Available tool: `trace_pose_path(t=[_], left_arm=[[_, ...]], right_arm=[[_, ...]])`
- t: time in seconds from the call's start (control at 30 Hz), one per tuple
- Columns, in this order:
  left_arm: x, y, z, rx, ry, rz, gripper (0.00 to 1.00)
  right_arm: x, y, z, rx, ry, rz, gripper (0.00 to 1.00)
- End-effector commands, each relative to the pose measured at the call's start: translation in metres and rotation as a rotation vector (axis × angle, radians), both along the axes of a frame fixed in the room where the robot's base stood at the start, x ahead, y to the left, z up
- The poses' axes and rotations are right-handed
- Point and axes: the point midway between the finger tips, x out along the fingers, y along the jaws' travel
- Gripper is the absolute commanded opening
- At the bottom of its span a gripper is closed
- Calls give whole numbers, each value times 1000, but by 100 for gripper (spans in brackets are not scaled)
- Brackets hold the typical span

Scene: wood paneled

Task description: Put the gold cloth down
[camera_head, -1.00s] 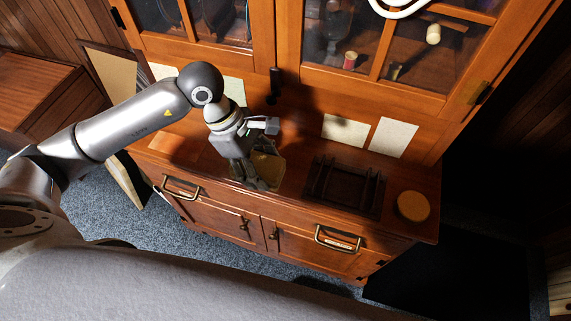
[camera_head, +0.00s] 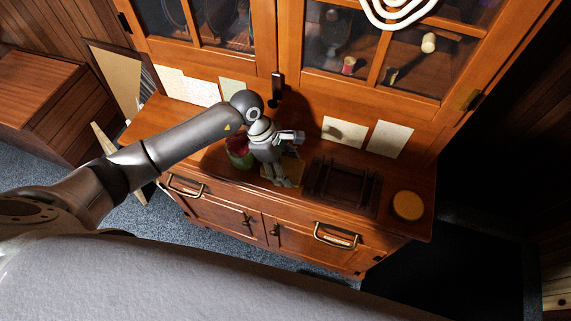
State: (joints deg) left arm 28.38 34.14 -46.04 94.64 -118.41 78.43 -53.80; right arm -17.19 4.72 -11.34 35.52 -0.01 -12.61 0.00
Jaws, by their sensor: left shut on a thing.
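My left gripper (camera_head: 284,181) is over the cabinet's counter, left of a dark slotted rack, pointing down. It is shut on the gold cloth (camera_head: 295,170), which shows as a small tan-gold patch beside and behind the fingers. The gripper hides part of the cloth. I cannot tell whether the cloth touches the counter. My right gripper is not in view.
The dark rack (camera_head: 342,186) stands just right of the gripper, with a round orange-brown disc (camera_head: 408,205) farther right. A red and green object (camera_head: 239,152) sits left of the gripper, partly behind my arm. Glass-fronted doors (camera_head: 380,45) rise behind the counter.

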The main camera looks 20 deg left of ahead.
Motion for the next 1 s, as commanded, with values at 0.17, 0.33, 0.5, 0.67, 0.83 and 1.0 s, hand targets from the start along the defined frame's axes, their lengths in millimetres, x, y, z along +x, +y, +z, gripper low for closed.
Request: trace_pose_path(t=[0.17, 0.33, 0.5, 0.67, 0.83, 1.0], left_arm=[[0, 0, -2, 0, -1, -1, 38], [0, 0, -5, 0, -1, -1, 38], [0, 0, -9, 0, -1, 0, 38], [-1, 0, -9, 0, 1, 1, 72], [-1, 0, -9, 1, 1, 1, 78], [0, 0, -9, 0, 0, 0, 78]], right_arm=[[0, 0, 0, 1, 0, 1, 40], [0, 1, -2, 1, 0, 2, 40], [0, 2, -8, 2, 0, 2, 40], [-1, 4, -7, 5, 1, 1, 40], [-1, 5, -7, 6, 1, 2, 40], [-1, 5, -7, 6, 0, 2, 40]])
